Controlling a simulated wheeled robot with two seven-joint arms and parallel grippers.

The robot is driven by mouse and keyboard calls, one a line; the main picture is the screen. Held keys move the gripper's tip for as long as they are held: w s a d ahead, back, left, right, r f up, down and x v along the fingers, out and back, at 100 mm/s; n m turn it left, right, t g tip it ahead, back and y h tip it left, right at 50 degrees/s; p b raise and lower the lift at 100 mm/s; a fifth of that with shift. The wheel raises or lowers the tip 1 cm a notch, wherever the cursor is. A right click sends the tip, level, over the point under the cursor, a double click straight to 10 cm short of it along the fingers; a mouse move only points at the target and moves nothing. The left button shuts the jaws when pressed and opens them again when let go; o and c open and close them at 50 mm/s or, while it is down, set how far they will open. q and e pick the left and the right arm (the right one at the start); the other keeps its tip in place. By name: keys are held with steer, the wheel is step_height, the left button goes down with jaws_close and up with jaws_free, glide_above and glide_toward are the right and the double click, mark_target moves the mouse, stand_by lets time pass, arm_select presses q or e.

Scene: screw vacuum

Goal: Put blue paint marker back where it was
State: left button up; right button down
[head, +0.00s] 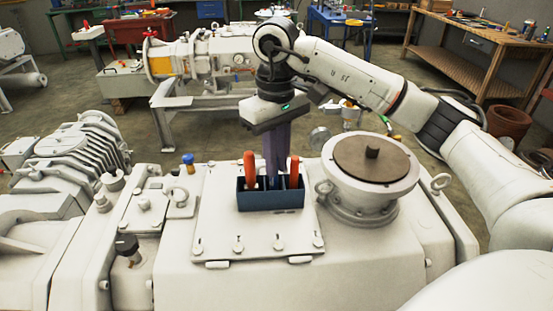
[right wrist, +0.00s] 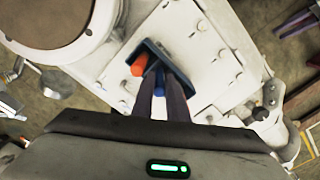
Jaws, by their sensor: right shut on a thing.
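A dark blue open box (head: 258,201) stands on the white machine's flat cover plate, and its rim also shows in the right wrist view (right wrist: 176,60). My right gripper (head: 277,180) points straight down into the box. Its dark fingers are shut on the blue paint marker (right wrist: 159,84), which shows as a blue strip between them in the right wrist view. The marker's lower part is hidden by the fingers and the box wall, so I cannot tell whether it touches the bottom. My left gripper is in neither view.
Two orange-red handles (head: 249,165) (head: 294,171) stand in the box, one on each side of my fingers. A round flanged port with a brown lid (head: 372,158) rises close to the right. A blue-topped fitting (head: 188,163) stands to the left.

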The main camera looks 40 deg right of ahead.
steer(key=shift+f, duration=0.15)
steer(key=c, duration=2)
jaws_free()
steer(key=shift+r, duration=0.45)
step_height(320, 180, up, 12)
steer(key=shift+f+p, duration=0.25)
steer(key=shift+p, duration=0.8)
